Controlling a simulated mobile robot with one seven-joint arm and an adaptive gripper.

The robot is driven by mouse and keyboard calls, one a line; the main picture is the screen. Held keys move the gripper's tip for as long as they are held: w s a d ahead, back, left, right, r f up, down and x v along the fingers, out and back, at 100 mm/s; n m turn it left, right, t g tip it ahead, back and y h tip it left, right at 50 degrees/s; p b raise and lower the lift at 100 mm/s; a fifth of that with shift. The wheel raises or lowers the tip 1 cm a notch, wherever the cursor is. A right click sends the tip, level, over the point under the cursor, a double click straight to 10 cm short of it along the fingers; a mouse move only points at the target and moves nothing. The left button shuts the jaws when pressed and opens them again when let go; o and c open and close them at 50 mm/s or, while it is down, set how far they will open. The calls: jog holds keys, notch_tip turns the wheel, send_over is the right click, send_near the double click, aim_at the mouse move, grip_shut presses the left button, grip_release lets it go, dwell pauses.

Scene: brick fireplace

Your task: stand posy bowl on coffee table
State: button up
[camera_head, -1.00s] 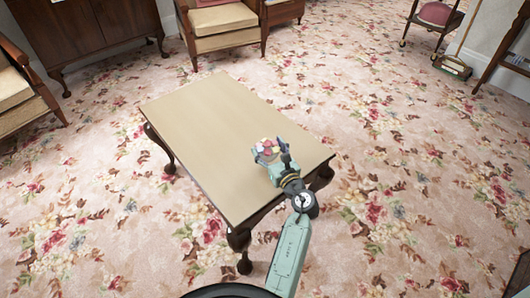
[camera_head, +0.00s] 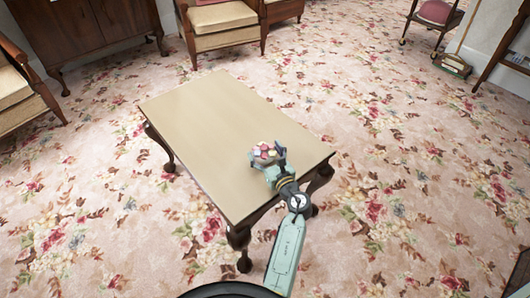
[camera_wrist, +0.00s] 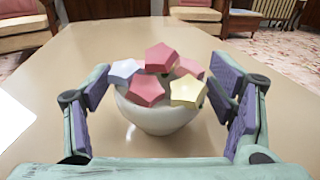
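The posy bowl (camera_wrist: 158,118) is a white round bowl filled with faceted pink, red, lilac and yellow blooms. It stands upright on the tan top of the coffee table (camera_head: 205,125), near the edge closest to me. It also shows in the head view (camera_head: 264,153), just beyond the fingers. My gripper (camera_head: 273,162) is low over the table, with one finger on each side of the bowl. In the wrist view a narrow gap shows between the left finger pad and the bowl, and the fingers look spread. The bowl's far side is hidden.
The rest of the table top is bare. Floral carpet (camera_head: 420,150) surrounds the table. An armchair (camera_head: 222,28) and a dark wooden cabinet (camera_head: 85,30) stand beyond it, and another armchair (camera_head: 22,95) is at the left.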

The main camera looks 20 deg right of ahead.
jog(key=shift+o, duration=0.8)
jog(key=shift+r, duration=0.3)
jog(key=s, duration=0.8)
jog(key=s+d+b, duration=0.1)
jog(key=s, duration=0.3)
jog(key=shift+r, duration=0.15)
